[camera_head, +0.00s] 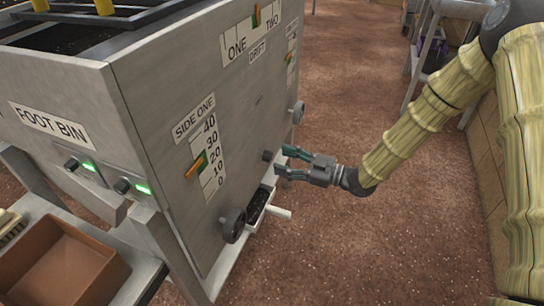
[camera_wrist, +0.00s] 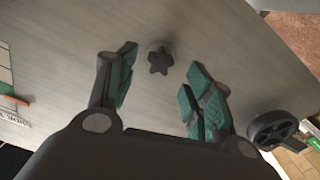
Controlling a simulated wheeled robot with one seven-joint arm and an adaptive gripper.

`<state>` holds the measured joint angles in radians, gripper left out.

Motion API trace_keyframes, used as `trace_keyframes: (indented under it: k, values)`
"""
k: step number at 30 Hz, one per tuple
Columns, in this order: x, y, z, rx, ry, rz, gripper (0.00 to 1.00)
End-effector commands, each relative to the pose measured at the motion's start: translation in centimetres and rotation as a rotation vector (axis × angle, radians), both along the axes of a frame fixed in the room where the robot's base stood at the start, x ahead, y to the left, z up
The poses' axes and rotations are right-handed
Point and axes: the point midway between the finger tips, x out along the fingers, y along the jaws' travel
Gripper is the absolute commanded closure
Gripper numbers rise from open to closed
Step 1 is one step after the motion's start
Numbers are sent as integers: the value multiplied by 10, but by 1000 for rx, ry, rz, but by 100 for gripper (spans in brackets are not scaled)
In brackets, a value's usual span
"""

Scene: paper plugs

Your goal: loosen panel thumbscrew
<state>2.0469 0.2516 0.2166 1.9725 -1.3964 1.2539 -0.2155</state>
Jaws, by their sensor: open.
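The panel thumbscrew (camera_wrist: 160,59) is a dark star-shaped knob standing out from a grey metal panel (camera_wrist: 90,20). In the head view the small dark thumbscrew (camera_head: 267,155) sits on the right face of the machine, right of the SIDE ONE scale. My gripper (camera_wrist: 162,86) has teal-padded fingers spread apart. The thumbscrew lies between and just beyond the fingertips in the wrist view, with no contact visible. In the head view my gripper (camera_head: 283,162) points left at the thumbscrew from close by, and it holds nothing.
A dark handwheel (camera_head: 233,225) and a small tray with a white handle (camera_head: 278,212) are below the thumbscrew. Another round knob (camera_head: 298,112) is above right. A brown bin (camera_head: 62,270) stands at lower left. The brown floor (camera_head: 400,235) right of the machine is clear.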

Motion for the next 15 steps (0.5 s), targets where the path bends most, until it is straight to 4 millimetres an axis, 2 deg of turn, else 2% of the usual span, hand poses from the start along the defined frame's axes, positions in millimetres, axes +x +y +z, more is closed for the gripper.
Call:
trace_keyframes:
  k: [8,15]
  values:
    - [0,0,1,2,7,1,48]
    - [0,0,5,61,188,0,48]
